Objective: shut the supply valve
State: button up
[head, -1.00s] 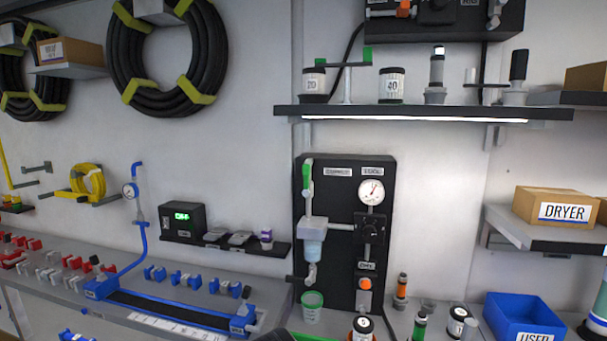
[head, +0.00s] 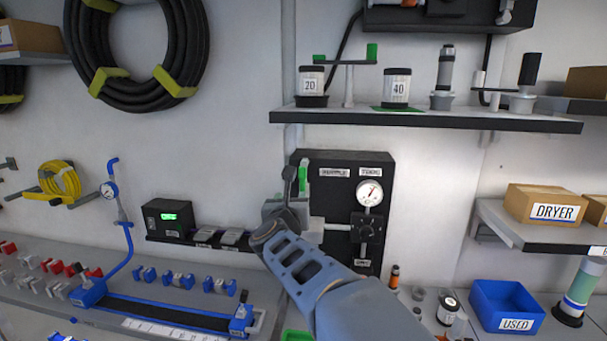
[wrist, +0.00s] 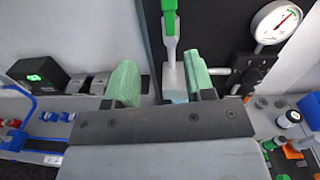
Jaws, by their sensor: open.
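The supply valve has a green lever (head: 303,176) standing upright at the upper left of the black panel (head: 380,160), beside the SUPPLY label (head: 333,172). In the wrist view the green lever (wrist: 169,20) hangs over a pale grey stem between my fingers. My gripper (head: 291,188) is in front of the panel's left side and hides most of the valve body. In the wrist view my gripper (wrist: 163,82) is open, with one green-padded finger on each side of the stem. Nothing is held. Whether a finger touches the valve cannot be told.
A round gauge (head: 369,193) with a red needle and a black block (head: 367,227) sit right of the valve. A shelf (head: 430,119) with labelled jars juts out above. A small black display box (head: 167,218) stands to the left.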

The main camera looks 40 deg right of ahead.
aim_at(302, 182)
jog(key=shift+m+g+h, duration=0.3)
jog(key=shift+m+h, duration=0.1)
jog(key=shift+m, duration=0.4)
jog(key=p+x, duration=0.1)
jog(key=x, duration=0.3)
jog(key=p+x, duration=0.1)
jog(key=x, duration=0.3)
jog(key=p+x, duration=0.2)
jog(key=x, duration=0.3)
jog(key=shift+s+d+r, duration=0.25)
jog(key=shift+s+d, duration=0.05)
jog(key=shift+w+d+f, duration=0.1)
jog(key=shift+w+d, duration=0.3)
jog(key=shift+w, duration=0.05)
jog(key=shift+c, duration=0.5)
grip_shut()
